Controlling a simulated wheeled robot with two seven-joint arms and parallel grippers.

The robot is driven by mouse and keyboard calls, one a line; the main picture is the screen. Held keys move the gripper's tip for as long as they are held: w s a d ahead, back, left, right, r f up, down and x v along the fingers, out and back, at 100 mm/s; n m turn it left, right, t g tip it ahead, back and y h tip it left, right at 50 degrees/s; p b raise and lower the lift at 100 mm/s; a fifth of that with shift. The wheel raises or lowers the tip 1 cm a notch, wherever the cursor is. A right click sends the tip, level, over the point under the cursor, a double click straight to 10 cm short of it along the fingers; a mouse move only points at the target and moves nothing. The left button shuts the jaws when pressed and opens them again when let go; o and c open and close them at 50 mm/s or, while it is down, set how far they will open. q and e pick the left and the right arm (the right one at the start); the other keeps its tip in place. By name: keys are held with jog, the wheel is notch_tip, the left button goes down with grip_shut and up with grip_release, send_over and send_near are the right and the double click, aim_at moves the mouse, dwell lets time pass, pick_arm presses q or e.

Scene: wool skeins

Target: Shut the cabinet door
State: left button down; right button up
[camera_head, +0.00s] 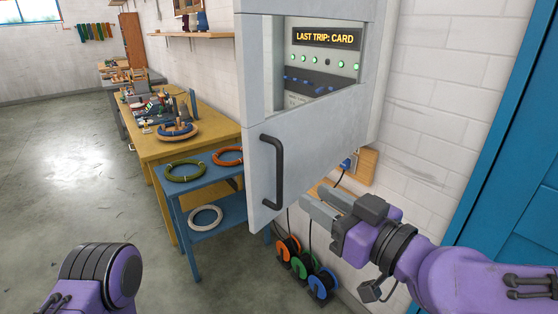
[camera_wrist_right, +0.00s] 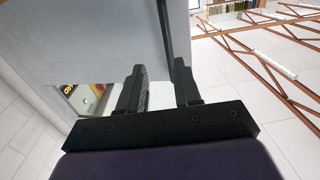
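The grey cabinet door (camera_head: 310,140) stands at an angle in the head view, with a black bar handle (camera_head: 278,172) near its left edge and a window above it. The lit panel behind shows through this window. How far the door is open is hard to tell. My right gripper (camera_head: 312,203) is to the right of the handle's lower end, its fingers apart and empty. In the right wrist view the door (camera_wrist_right: 90,40) fills the upper left, and the dark handle (camera_wrist_right: 164,30) shows beyond the fingertips. My left gripper is out of view.
A blue side table (camera_head: 200,180) with wire coils stands left of the door, before a yellow workbench (camera_head: 165,148). Coloured cable reels (camera_head: 305,265) are on the floor below the cabinet. A blue door (camera_head: 510,170) is at the right. The floor at left is clear.

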aim_at(281, 178)
jog(key=p+x, duration=0.2)
jog(key=x, duration=0.1)
jog(key=p+x, duration=0.2)
jog(key=p, duration=0.1)
jog(key=a+p+x, duration=0.1)
jog(key=p+x, duration=0.2)
jog(key=shift+a+r, duration=0.2)
jog(key=shift+r, duration=0.15)
jog(key=shift+a+r, duration=0.1)
jog(key=shift+a, duration=0.2)
jog(key=shift+d, duration=0.1)
jog(key=shift+w, duration=0.15)
jog(key=shift+c, duration=1.2)
grip_shut()
